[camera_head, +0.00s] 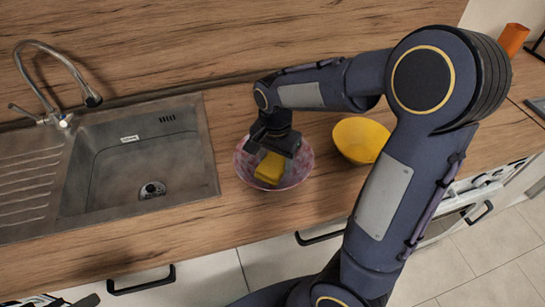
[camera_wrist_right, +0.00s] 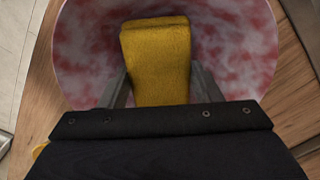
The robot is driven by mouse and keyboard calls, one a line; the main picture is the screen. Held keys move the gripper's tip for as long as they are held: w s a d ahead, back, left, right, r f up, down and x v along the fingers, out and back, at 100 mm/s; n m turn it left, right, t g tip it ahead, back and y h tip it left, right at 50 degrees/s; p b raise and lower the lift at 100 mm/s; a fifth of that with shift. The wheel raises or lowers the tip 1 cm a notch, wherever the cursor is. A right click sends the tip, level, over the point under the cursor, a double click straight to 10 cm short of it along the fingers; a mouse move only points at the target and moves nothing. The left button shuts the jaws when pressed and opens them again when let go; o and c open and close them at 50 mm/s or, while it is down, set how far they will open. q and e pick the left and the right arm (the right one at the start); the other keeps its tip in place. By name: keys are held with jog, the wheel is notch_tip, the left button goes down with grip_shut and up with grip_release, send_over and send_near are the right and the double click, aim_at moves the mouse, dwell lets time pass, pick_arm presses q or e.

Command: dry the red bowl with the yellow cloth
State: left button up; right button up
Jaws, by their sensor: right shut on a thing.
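The red bowl (camera_head: 299,171), mottled red and white, stands upright on the wooden counter to the right of the sink. It also fills much of the right wrist view (camera_wrist_right: 238,45). My right gripper (camera_head: 275,158) is over the bowl, pointing down, and is shut on the yellow cloth (camera_head: 269,169), which looks like a folded block. In the right wrist view the cloth (camera_wrist_right: 157,55) sits between the two fingers and reaches over the bowl's inside. I cannot tell whether it touches the bowl's surface. My left gripper is not in view.
A yellow bowl (camera_head: 361,139) stands on the counter right of the red bowl, partly behind my right arm. The steel sink (camera_head: 140,165) with its tap (camera_head: 60,85) is at the left. An orange object (camera_head: 513,39) is at the far right.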

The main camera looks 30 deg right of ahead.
jog(key=shift+s+f, duration=0.1)
jog(key=shift+w+a+r+p, duration=0.2)
jog(key=shift+w+a+p, duration=0.25)
jog(key=shift+w, duration=0.45)
jog(key=shift+s, duration=0.1)
jog(key=shift+s+d+f, duration=0.2)
jog(key=shift+s+d, duration=0.3)
jog(key=shift+s, duration=0.3)
jog(key=shift+w+a, duration=0.1)
jog(key=shift+w, duration=0.05)
jog(key=shift+w+a+r, duration=0.2)
jog(key=shift+w+a, duration=0.25)
jog(key=shift+w, duration=0.3)
jog(key=shift+s, duration=0.1)
